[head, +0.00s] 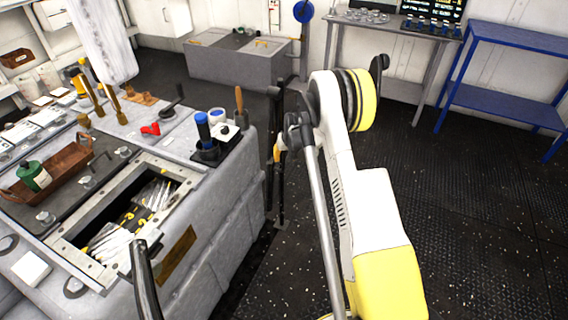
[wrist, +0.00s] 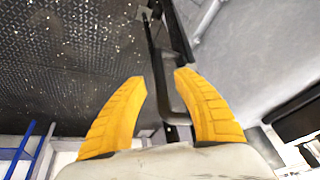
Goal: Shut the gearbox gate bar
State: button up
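The grey gearbox housing (head: 218,215) fills the left of the head view, with an open rectangular hatch on top. Upright black bars (head: 281,205) stand beside its right side; I take them for the gate bar, though my arm partly hides them. In the wrist view a long black bar (wrist: 157,75) with a bent handle-like piece (wrist: 177,98) runs between and beyond my fingers. My gripper (wrist: 160,77) is open, its two yellow fingers apart on either side of the bar. I cannot tell whether they touch it. In the head view the gripper is mostly hidden behind my arm.
A curved black rail (head: 147,285) rises in the near foreground. Tools, a cup holder (head: 207,150) and a brown tray (head: 55,182) crowd the housing top. A grey chest (head: 235,65) and a blue table (head: 510,90) stand behind. The dark floor at right is clear.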

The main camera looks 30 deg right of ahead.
jog(key=shift+x, duration=1.05)
jog(key=shift+c, duration=0.4)
grip_shut()
